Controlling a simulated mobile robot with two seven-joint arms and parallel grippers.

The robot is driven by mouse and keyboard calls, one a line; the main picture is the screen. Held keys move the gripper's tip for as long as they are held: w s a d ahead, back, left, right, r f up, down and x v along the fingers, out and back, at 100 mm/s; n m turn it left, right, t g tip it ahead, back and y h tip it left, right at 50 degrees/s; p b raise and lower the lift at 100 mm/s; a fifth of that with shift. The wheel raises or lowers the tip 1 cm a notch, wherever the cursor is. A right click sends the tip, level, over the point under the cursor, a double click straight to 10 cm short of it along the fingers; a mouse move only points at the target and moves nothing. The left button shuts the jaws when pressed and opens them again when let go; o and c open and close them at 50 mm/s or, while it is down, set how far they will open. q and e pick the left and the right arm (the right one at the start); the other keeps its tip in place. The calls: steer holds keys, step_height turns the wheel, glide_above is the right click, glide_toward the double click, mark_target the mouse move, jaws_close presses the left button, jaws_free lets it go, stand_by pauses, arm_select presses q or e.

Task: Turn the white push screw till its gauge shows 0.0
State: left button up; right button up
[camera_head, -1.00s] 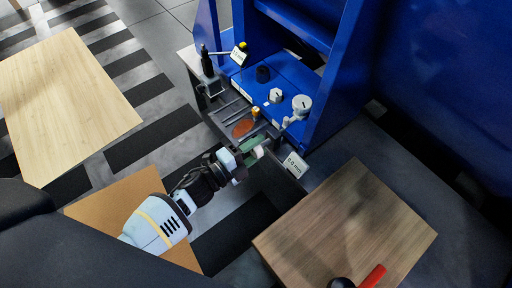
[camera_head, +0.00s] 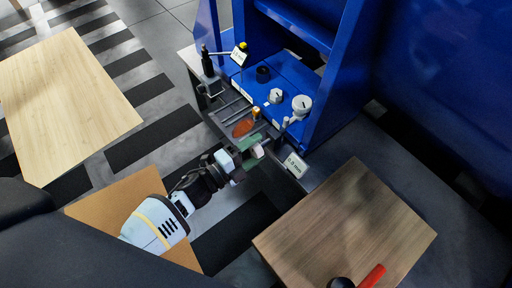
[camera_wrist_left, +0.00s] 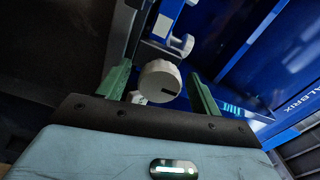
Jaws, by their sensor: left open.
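The white push screw (camera_wrist_left: 160,80) shows in the left wrist view as a round white knob with a dark slot in its face. In the head view its knob (camera_head: 257,152) is partly hidden by my left gripper (camera_head: 252,148). In the left wrist view my left gripper (camera_wrist_left: 160,84) is open, with one green finger on each side of the knob and visible gaps. The gauge (camera_head: 296,163) is a white tag beside the knob; its reading appears to be in mm, but the digits are too small to read surely. My right gripper is out of view.
The blue machine frame (camera_head: 316,118) rises behind the screw. Its deck holds a white dial knob (camera_head: 301,104), a smaller white knob (camera_head: 276,95) and a black cylinder (camera_head: 263,74). An orange-brown disc (camera_head: 242,127) lies left of my gripper. A wooden table (camera_head: 350,225) stands at the front right.

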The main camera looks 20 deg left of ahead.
arm_select(q)
steer(key=p+v, duration=0.1)
steer(key=v, duration=0.6)
steer(key=shift+p, duration=0.35)
steer(key=shift+s, duration=0.1)
stand_by(0.9)
stand_by(0.6)
